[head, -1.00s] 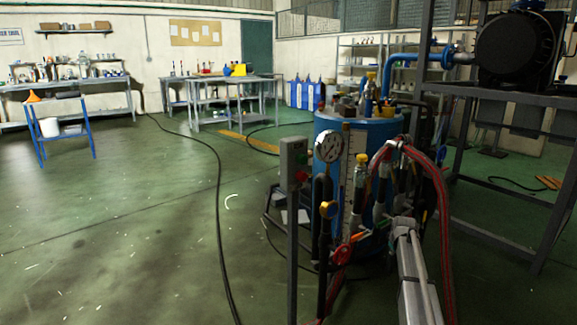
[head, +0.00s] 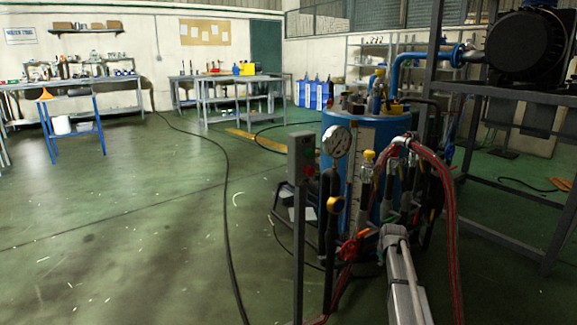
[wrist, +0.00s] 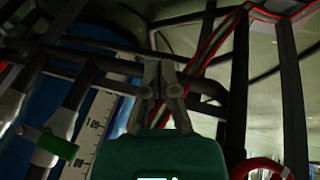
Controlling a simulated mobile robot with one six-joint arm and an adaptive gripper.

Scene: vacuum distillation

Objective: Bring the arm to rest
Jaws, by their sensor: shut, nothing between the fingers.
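My gripper (wrist: 160,88) shows in the wrist view with its two fingers drawn together and nothing between them. It is among dark pipes in front of the blue tank (wrist: 50,95); I cannot tell whether it touches any. In the head view my arm reaches from the bottom edge toward the blue tank (head: 338,195), and the gripper cannot be made out there. A white level scale (wrist: 102,122) and a green valve handle (wrist: 60,146) are left of the gripper in the wrist view. A red ring (wrist: 262,168) is at lower right.
A pressure gauge (head: 337,141), a grey switch box (head: 301,158) on a post and red hoses (head: 442,190) crowd the tank. A pump (head: 527,52) stands on a dark frame at right. A black cable (head: 226,215) crosses the otherwise open green floor at left.

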